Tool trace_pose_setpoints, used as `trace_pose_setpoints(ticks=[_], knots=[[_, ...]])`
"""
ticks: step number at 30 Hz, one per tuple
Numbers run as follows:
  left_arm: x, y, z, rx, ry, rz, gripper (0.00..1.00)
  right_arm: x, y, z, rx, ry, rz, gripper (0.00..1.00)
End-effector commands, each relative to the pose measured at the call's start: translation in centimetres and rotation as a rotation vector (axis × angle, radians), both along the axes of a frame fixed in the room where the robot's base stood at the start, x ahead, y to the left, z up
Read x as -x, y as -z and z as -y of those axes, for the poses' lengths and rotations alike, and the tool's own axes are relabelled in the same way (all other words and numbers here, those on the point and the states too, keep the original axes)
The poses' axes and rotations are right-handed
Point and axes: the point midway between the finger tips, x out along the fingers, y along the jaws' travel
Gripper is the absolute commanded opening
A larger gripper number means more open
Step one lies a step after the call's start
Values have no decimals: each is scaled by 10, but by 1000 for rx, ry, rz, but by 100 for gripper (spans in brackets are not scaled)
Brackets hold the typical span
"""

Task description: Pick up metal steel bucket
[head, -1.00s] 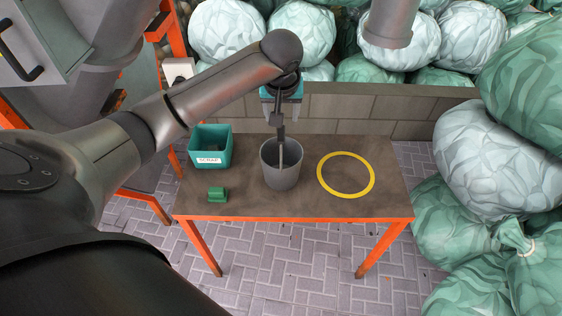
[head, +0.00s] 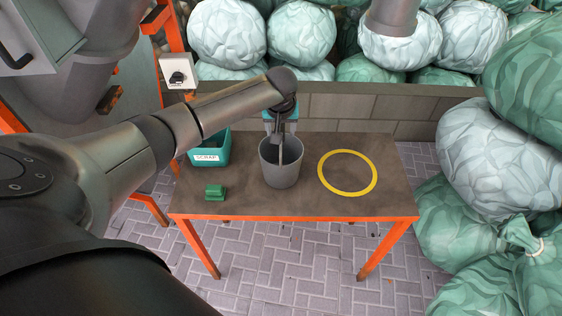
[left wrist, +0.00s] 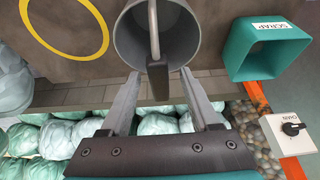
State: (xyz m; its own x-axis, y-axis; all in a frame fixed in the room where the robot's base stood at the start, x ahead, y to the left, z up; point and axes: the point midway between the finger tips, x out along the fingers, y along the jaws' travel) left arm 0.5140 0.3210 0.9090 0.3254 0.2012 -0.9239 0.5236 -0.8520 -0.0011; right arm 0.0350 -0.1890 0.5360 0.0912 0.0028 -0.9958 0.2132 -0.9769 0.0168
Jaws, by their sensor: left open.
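The grey metal bucket (head: 281,174) stands upright on the brown table, left of the yellow ring. Its raised handle shows as a thin upright bar above the rim. My left gripper (head: 281,132) comes down from above at the bucket's back side. In the left wrist view the bucket (left wrist: 185,35) is at the top centre, with the handle (left wrist: 154,25) crossing its mouth. The open fingers of my left gripper (left wrist: 161,76) appear on either side of the handle's dark grip. I cannot tell whether they touch it. My right gripper is not in view.
A teal SCRAP bin (head: 210,157) stands left of the bucket, partly behind my arm. A small green piece (head: 215,192) lies in front of it. The yellow ring (head: 374,182) lies flat at right, empty. A low wall (head: 345,107) and bagged bales stand behind the table.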

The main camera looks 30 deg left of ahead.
Motion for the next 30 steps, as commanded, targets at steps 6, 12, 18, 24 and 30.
trace_pose_setpoints(ticks=[6,12,18,24,30], knots=[[-5,12,-2,1,2,2,62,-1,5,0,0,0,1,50],[-5,12,-2,1,2,2,62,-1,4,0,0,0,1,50],[-4,12,-2,0,1,0,40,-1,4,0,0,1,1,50],[-4,12,-2,0,1,0,18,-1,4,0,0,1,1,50],[-4,12,-2,0,1,0,0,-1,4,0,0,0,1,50]])
